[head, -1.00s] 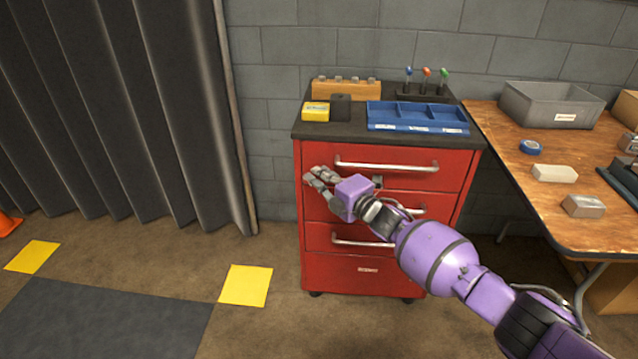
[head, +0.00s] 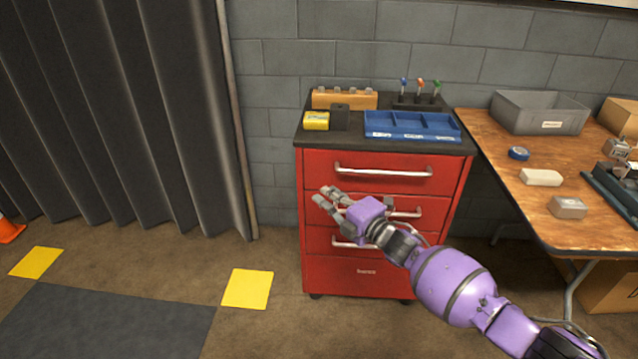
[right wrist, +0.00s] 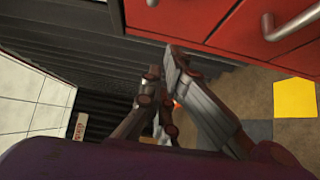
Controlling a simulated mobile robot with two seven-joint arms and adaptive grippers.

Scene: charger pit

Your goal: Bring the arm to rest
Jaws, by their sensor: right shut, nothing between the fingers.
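My right arm (head: 450,283) reaches in from the lower right of the head view. Its gripper (head: 324,195) is shut and empty, in front of the red drawer cabinet (head: 365,272), near the left side of its second drawer. I cannot tell whether it touches the cabinet. In the right wrist view the gripper (right wrist: 160,68) shows its fingers together with nothing between them, and the red cabinet front (right wrist: 185,18) is at the top. My left gripper is not in view.
A wooden table (head: 535,215) with a grey bin (head: 540,111) stands at the right. The floor (head: 265,325) at the left front is open.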

